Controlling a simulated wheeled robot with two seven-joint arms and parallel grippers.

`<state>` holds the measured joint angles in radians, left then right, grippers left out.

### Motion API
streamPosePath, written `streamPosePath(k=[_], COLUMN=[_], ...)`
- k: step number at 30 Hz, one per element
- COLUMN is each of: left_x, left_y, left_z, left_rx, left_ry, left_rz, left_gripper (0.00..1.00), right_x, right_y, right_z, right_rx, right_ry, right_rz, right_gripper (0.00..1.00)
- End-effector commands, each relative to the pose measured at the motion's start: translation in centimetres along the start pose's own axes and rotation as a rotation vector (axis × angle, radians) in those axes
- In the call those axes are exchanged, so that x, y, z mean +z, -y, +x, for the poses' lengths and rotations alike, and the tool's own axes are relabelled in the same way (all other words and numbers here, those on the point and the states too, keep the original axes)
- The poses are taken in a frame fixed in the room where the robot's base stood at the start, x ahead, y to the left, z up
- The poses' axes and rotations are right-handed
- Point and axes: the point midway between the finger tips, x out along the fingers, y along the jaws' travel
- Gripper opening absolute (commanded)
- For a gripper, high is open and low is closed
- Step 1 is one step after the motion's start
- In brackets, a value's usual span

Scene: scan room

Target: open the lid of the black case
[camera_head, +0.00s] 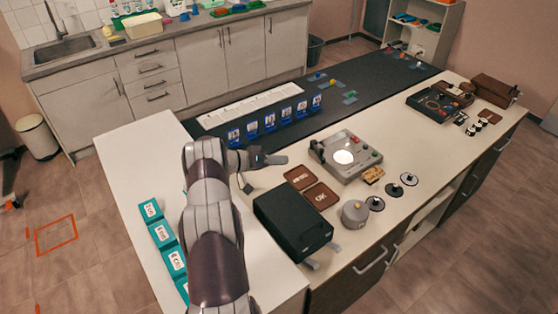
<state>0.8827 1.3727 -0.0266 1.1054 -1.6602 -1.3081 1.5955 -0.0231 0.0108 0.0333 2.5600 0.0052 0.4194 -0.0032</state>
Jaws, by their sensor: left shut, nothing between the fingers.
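The black case (285,218) sits on the pale table in front of the brown trays, and its lid looks shut. Two small grey tabs (334,248) stick out at its near right side; I cannot tell what they are. My left arm reaches in from the bottom, left of the case. My left gripper (279,160) is above the table, beyond the far side of the case and apart from it. Its fingers are together and empty, pointing right. My right gripper is not in view.
A grey device with a round white light (344,157) stands right of my left gripper. Brown trays (320,196) and a round grey weight (354,213) are beside the case. Blue card stands (269,121) line the dark mat behind. Teal labelled blocks (162,235) lie at left.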

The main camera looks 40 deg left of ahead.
Motion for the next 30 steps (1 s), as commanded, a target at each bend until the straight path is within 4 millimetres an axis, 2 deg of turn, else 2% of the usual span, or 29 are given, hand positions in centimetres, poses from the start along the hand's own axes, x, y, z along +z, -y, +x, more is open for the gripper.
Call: streamPosePath(k=[22, 23, 24, 26, 30], left_x=[0.0, 0.0, 0.0, 0.0, 0.0], left_y=[0.0, 0.0, 0.0, 0.0, 0.0], left_z=[0.0, 0.0, 0.0, 0.0, 0.0], left_rx=[0.0, 0.0, 0.0, 0.0, 0.0], left_ry=[0.0, 0.0, 0.0, 0.0, 0.0], left_rz=[0.0, 0.0, 0.0, 0.0, 0.0], left_gripper=[0.0, 0.07, 0.2, 0.38, 0.38], right_x=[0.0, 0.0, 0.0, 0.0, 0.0], right_y=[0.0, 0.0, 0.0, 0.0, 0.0], right_z=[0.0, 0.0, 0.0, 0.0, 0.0], right_rx=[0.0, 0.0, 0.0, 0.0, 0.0], right_ry=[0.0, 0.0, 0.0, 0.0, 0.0], right_rz=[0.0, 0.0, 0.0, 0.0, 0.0], right_gripper=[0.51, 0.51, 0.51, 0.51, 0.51])
